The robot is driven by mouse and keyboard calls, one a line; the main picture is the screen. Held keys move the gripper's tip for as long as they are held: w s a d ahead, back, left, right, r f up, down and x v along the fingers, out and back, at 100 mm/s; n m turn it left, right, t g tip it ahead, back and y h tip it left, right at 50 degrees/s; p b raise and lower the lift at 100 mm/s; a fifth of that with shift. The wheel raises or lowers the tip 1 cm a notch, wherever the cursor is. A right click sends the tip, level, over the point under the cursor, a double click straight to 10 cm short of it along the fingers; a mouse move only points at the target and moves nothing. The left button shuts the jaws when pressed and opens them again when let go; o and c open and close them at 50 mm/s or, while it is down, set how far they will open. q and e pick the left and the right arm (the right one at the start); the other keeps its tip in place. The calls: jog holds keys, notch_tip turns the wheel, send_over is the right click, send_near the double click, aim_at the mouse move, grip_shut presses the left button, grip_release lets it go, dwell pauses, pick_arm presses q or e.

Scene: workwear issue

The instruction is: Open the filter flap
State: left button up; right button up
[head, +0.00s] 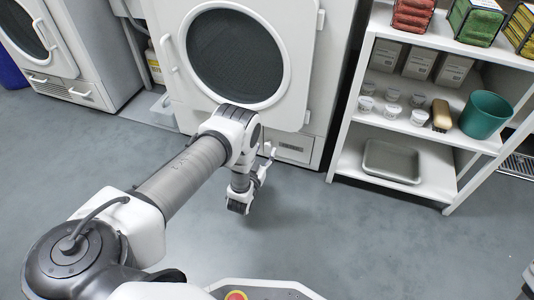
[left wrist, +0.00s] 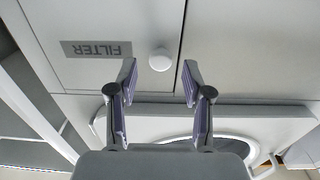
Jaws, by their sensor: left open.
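The filter flap (head: 297,153) is a pale panel low on the front of the middle machine, below its round door. In the left wrist view the flap (left wrist: 110,22) shows upside down with a grey FILTER label (left wrist: 96,49) and a round white knob (left wrist: 160,60). The flap looks closed, flush with the panel around it. My left gripper (head: 267,164) is low in front of the machine by the flap. In the left wrist view its open fingers (left wrist: 159,72) stand either side of the knob in the picture. I cannot tell whether they touch it. My right gripper is out of view.
The round machine door (head: 298,60) is above the flap. A white shelf unit (head: 338,143) stands to the right, with a green bucket (head: 486,115), a metal tray (head: 391,161) and small tubs. Another machine (head: 85,92) is at left. The grey floor in front is clear.

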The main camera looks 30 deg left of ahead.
pick_arm(q)
jog(key=shift+w+a+f+b, duration=0.15)
jog(key=shift+w+b, duration=0.05)
jog(key=shift+w, duration=0.2)
jog(key=shift+w+a+f+b, duration=0.1)
jog(key=shift+w+b, duration=0.05)
jog(key=shift+w, duration=0.25)
jog(key=shift+w+a+r, duration=0.1)
jog(key=shift+w+r, duration=0.15)
jog(key=shift+w, duration=0.25)
grip_shut()
